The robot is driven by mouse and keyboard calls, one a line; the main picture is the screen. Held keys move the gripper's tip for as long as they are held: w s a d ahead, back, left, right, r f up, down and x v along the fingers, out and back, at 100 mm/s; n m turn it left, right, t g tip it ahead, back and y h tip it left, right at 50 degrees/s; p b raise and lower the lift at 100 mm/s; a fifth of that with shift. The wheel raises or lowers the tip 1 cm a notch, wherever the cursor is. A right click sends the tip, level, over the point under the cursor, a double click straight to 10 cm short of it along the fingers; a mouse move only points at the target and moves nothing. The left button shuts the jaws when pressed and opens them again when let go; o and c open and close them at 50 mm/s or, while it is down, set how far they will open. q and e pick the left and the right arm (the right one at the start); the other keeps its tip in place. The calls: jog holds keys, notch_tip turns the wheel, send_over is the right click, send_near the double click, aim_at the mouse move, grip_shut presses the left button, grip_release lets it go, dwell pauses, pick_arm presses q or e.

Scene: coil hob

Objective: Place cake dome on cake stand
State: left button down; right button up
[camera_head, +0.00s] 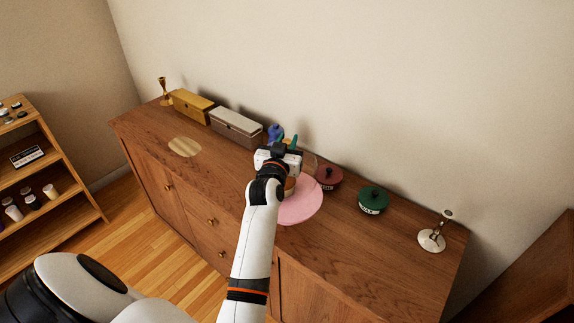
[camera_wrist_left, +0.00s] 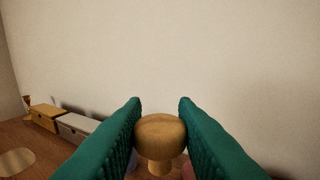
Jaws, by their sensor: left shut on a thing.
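My left gripper (camera_head: 284,150) is over the back middle of the wooden sideboard. In the left wrist view its green fingers (camera_wrist_left: 160,106) are shut on a round wooden knob (camera_wrist_left: 160,130), which I take as the handle of the cake dome. The dome's clear body is hardly visible; a faint curved edge shows right of the gripper in the head view. A pink round plate (camera_head: 300,208), apparently the cake stand, lies below and in front of the gripper, partly hidden by my arm. I cannot tell whether the dome touches it. My right gripper is out of view.
Right of the plate stand a dark red lidded pot (camera_head: 329,177), a green pot (camera_head: 373,200) and a metal holder (camera_head: 432,239). A blue object (camera_head: 275,133) is behind the gripper. Left are a grey box (camera_head: 236,127), a yellow box (camera_head: 192,106) and a pale round board (camera_head: 185,146).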

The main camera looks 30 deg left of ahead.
pick_arm(q)
jog(key=shift+d+f, duration=0.3)
jog(key=shift+f, duration=0.6)
jog(key=f, duration=0.3)
jog(key=shift+a+f+p, duration=0.2)
jog(key=shift+a+p, duration=0.1)
jog(key=shift+f, duration=0.35)
jog(key=shift+d, duration=0.1)
jog(key=shift+f, duration=0.1)
jog(key=c, duration=1.1)
grip_release()
jog(key=shift+f, duration=0.15)
jog(key=shift+c, duration=0.2)
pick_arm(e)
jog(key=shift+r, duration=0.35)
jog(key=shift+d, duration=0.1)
